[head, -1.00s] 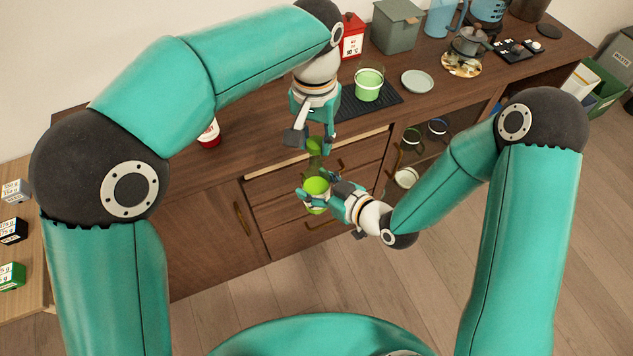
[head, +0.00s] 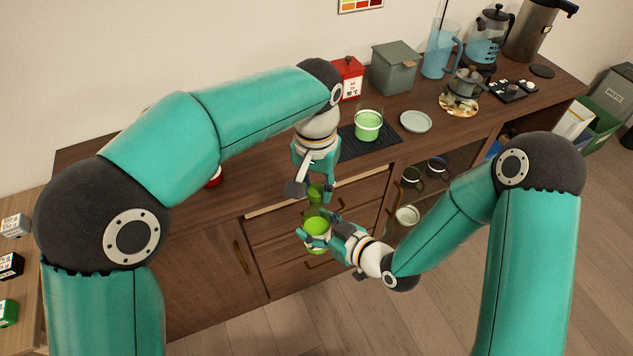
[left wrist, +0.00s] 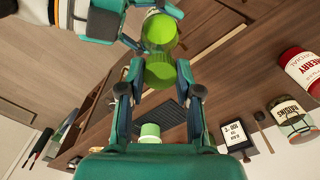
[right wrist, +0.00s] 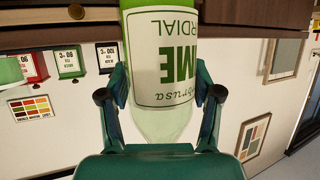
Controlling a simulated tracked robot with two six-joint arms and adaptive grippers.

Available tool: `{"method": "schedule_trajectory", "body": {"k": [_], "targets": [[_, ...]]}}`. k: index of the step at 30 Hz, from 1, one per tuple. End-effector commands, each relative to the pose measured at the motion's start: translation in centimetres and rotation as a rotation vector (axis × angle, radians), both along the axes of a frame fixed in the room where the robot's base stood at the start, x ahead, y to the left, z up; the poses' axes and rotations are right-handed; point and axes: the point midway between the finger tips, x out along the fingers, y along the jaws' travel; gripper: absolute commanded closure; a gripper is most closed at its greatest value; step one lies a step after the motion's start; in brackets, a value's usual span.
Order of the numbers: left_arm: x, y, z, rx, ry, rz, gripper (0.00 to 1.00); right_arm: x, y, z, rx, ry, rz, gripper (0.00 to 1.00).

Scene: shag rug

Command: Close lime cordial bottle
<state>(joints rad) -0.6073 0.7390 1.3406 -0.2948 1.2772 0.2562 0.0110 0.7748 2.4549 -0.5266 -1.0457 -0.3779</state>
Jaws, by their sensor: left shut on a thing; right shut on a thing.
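The lime cordial bottle (head: 317,227), with a bright green top end, is held in front of the drawers by my right gripper (head: 328,229). In the right wrist view its pale label (right wrist: 168,62) appears upside down between the fingers of that gripper (right wrist: 160,100). My left gripper (head: 316,180) points down above the bottle, shut on a translucent green cap (head: 316,193). In the left wrist view the cap (left wrist: 160,72) sits between the fingertips, with the bottle's green end (left wrist: 158,32) just beyond it. The head view shows cap and bottle apart.
On the counter stand a green-filled jar (head: 368,126) on a black mat, a red tin (head: 349,77), a grey-green canister (head: 395,68) and a small plate (head: 416,121). A red-lidded jar (head: 214,178) is partly hidden by my left arm. The drawer fronts (head: 285,235) lie behind the bottle.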

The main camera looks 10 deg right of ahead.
Motion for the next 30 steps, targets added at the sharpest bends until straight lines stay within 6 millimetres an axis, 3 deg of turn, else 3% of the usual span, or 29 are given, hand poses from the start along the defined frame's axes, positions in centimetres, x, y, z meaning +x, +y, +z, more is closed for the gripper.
{"method": "schedule_trajectory", "body": {"k": [30], "targets": [[0.0, 0.0, -1.1, 0.001, 0.0, 0.001, 0.77, 0.1, 0.0, 0.1, 0.001, -0.004, 0.0, 1.0]]}}
